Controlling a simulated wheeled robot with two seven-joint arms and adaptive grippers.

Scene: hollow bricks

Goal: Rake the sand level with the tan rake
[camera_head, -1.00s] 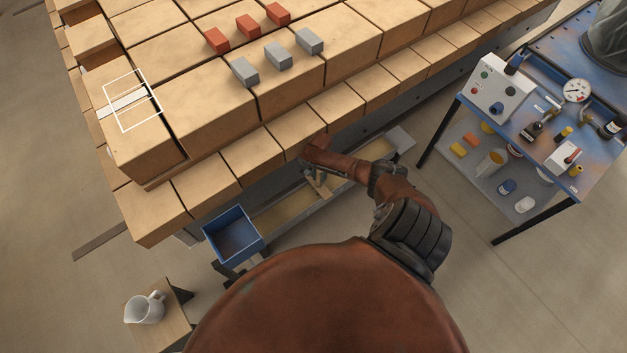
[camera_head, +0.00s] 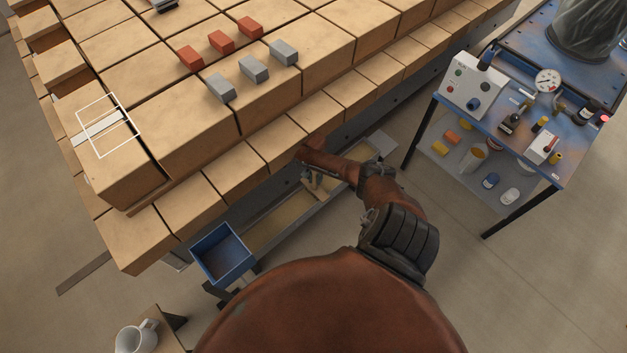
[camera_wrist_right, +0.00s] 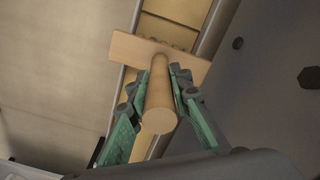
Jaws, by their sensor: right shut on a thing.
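The tan rake (camera_wrist_right: 159,100) shows in the right wrist view, with its round handle end toward the camera and its flat crosswise head beyond. My right gripper (camera_wrist_right: 160,82) is shut on the handle, with a green-padded finger on each side. The rake head is over the long narrow trough of sand (camera_wrist_right: 178,32); whether it touches the sand I cannot tell. In the head view my right gripper (camera_head: 314,183) is over the trough (camera_head: 275,227), beside the brick stack, and the rake is mostly hidden there. The sand lies between metal rims. My left gripper is in neither view.
The stack of large tan bricks (camera_head: 190,130) borders the trough, with small red and grey blocks on top. A blue bin (camera_head: 222,253) stands at the trough's near end. A blue workbench (camera_head: 540,110) is at right. A white jug (camera_head: 136,338) stands at lower left.

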